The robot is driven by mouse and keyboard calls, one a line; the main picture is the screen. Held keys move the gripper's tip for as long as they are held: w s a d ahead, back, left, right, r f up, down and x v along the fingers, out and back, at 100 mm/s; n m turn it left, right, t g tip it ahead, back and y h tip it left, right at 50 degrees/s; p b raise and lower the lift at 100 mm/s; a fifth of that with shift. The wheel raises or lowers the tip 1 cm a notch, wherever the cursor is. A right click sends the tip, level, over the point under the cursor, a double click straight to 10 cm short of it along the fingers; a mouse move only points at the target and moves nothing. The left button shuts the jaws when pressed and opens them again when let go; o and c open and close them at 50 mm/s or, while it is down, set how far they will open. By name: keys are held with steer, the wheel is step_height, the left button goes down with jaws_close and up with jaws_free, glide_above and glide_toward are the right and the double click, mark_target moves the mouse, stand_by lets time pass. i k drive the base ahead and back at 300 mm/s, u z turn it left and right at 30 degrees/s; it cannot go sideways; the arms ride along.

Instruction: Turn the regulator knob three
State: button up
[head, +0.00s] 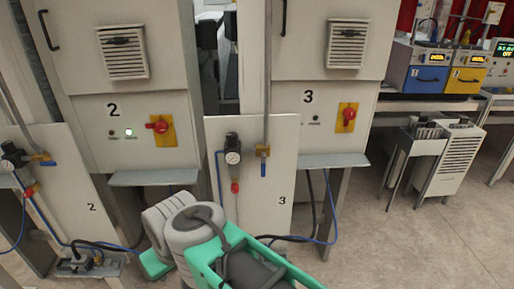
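The regulator of unit three (233,148) is mounted on the upright light panel marked 3 (255,195), near the middle of the head view. Its black knob (232,138) is on top, with a round white-faced gauge (232,158) below it. A red part hangs under the gauge and a blue hose runs beside it. My grey and green arm parts are at the bottom, in front of and below the panel. My gripper's fingers cannot be made out, and nothing is seen touching the knob.
A brass valve with a blue handle (263,163) and a vertical pipe are right of the regulator. Shelf ledges (331,160) jut out under cabinets 2 and 3. Red switches (348,114) sit on yellow plates. Open floor (420,235) lies at the right.

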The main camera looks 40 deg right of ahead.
mark_target(231, 137)
steer(key=u, duration=0.6)
steer(key=i, duration=0.85)
steer(key=z, duration=0.4)
